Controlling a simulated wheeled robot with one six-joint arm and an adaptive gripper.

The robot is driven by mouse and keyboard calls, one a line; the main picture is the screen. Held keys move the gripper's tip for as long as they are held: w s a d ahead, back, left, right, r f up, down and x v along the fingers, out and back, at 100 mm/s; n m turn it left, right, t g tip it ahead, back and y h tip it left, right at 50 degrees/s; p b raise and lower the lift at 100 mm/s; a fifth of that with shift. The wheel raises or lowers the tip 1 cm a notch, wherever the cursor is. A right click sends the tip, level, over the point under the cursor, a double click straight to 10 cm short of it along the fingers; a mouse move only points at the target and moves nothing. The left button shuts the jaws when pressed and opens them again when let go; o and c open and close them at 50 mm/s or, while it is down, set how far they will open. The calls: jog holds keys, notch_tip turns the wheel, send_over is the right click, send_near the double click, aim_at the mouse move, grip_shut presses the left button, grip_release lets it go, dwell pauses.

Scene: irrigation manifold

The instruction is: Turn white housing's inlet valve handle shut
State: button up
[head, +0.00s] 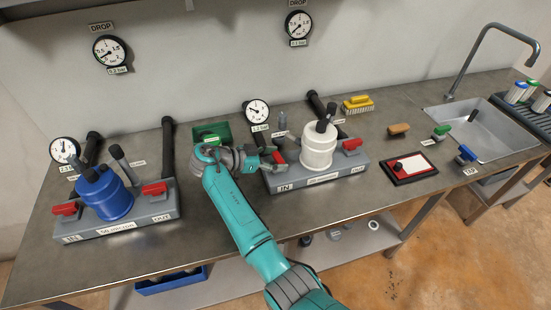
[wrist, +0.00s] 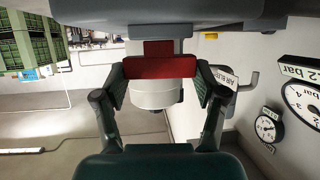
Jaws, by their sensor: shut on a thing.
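The white housing (head: 318,148) stands upright on a grey manifold block (head: 330,182) marked IN at its left end and OUT at its right. Its red inlet valve handle (head: 279,157) is at the IN end, partly hidden by my gripper (head: 272,158). In the wrist view, the red handle (wrist: 160,67) lies crosswise between the two fingers of my gripper (wrist: 161,82), with a white round body behind it. The fingers are shut on the handle. The housing's red outlet handle (head: 352,144) is at the OUT end.
A blue housing (head: 102,196) with its own red handles stands on a similar block to the left. A green bin (head: 212,133) is behind my arm.

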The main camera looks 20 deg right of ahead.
jog(key=shift+f, duration=0.1)
jog(key=o, duration=1.1)
jog(key=shift+o, duration=0.2)
notch_tip(320, 180, up, 10)
